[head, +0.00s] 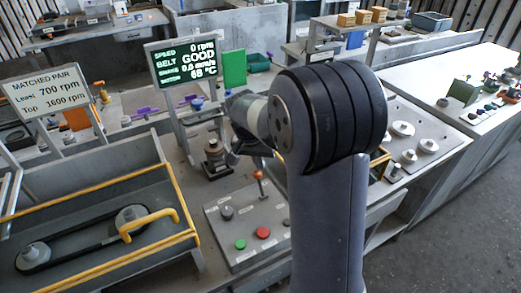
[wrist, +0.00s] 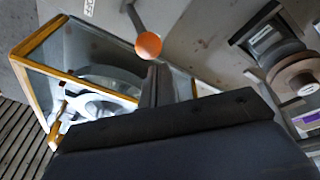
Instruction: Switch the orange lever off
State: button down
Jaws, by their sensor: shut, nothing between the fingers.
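The orange lever shows in the head view as a small orange-red knob (head: 259,175) on a thin stem, standing on a grey control panel (head: 214,237). In the wrist view its orange ball (wrist: 148,46) is at the upper middle, with the metal stem running up and left from it. My gripper (wrist: 157,72) is shut and empty, its fingertips just below the ball in the wrist picture. I cannot tell whether they touch it. In the head view my arm hides much of the gripper.
The panel carries a dark knob (head: 227,212), a green button (head: 240,244) and a red button (head: 263,232). A yellow-edged clear housing (wrist: 70,60) is beside the fingers. A stack of discs (wrist: 296,75) is at right. A screen (head: 186,61) reads GOOD, 0 rpm.

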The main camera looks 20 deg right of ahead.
jog(key=shift+s+a, duration=0.25)
jog(key=shift+s, duration=0.15)
jog(key=shift+s+b, duration=0.1)
jog(key=shift+b, duration=0.35)
jog(key=shift+s+r+t+b, duration=0.1)
jog(key=shift+s+t+b, duration=0.05)
jog(key=shift+t+b, duration=0.15)
